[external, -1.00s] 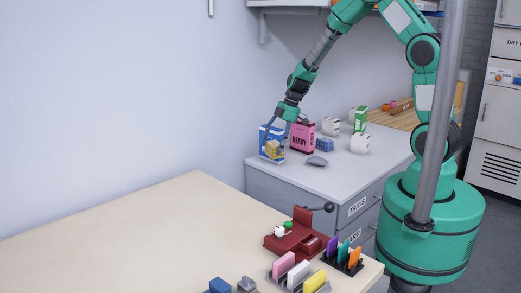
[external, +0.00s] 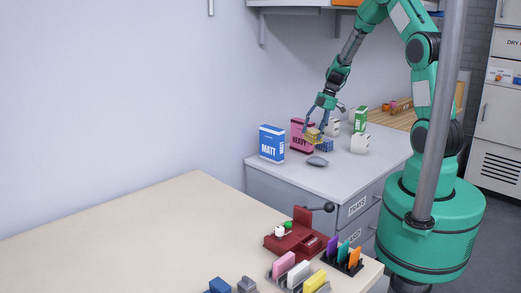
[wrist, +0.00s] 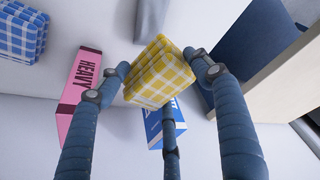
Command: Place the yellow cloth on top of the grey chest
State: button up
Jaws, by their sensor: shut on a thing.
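The yellow checked cloth (external: 313,135) is a folded stack held between the fingers of my gripper (external: 314,128). It fills the middle of the wrist view (wrist: 160,72), with the fingers (wrist: 162,75) shut on its sides. The grey chest (external: 290,176) stands against the wall, with labelled drawers and a pale top. The cloth appears over the chest top, in front of the pink box and close to the blue checked cloth (external: 325,146). The exact gap beneath it cannot be told.
A blue MATT box (external: 272,144), a pink HEAVY box (external: 297,136), a small grey object (external: 317,161), white dice-like blocks (external: 360,144) and a green box (external: 360,119) stand on the chest. The chest top's front is clear. A cream table (external: 150,225) lies in front.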

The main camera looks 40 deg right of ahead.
jog(key=s+d, duration=0.4)
jog(key=d, duration=0.6)
jog(key=shift+d+r, duration=0.3)
jog(key=shift+r, duration=0.05)
jog(key=w+d+n+p, duration=0.1)
jog(key=w+d, duration=0.2)
jog(key=d, duration=0.1)
jog(key=w+d+n+p, duration=0.1)
jog(key=w+d, duration=0.1)
jog(key=d, duration=0.2)
jog(key=w+d+n+g+p, duration=0.1)
jog(key=w+d+p, duration=0.1)
jog(key=w+d, duration=0.1)
jog(key=shift+w+d+r+y, duration=0.2)
jog(key=shift+w+d+y, duration=0.1)
jog(key=shift+d+y, duration=0.1)
jog(key=shift+c, duration=0.2)
jog(key=w+d+f+p, duration=0.1)
jog(key=w+d+p, duration=0.1)
jog(key=w, duration=0.4)
jog(key=w+d+f+p, duration=0.1)
jog(key=w+d+p, duration=0.2)
jog(key=w, duration=0.4)
jog(key=shift+w+d+f+n, duration=0.3)
jog(key=shift+d+n, duration=0.1)
jog(key=shift+d, duration=0.1)
jog(key=shift+s+f, duration=0.1)
jog(key=shift+f, duration=3)
jog(key=shift+f, duration=1.9)
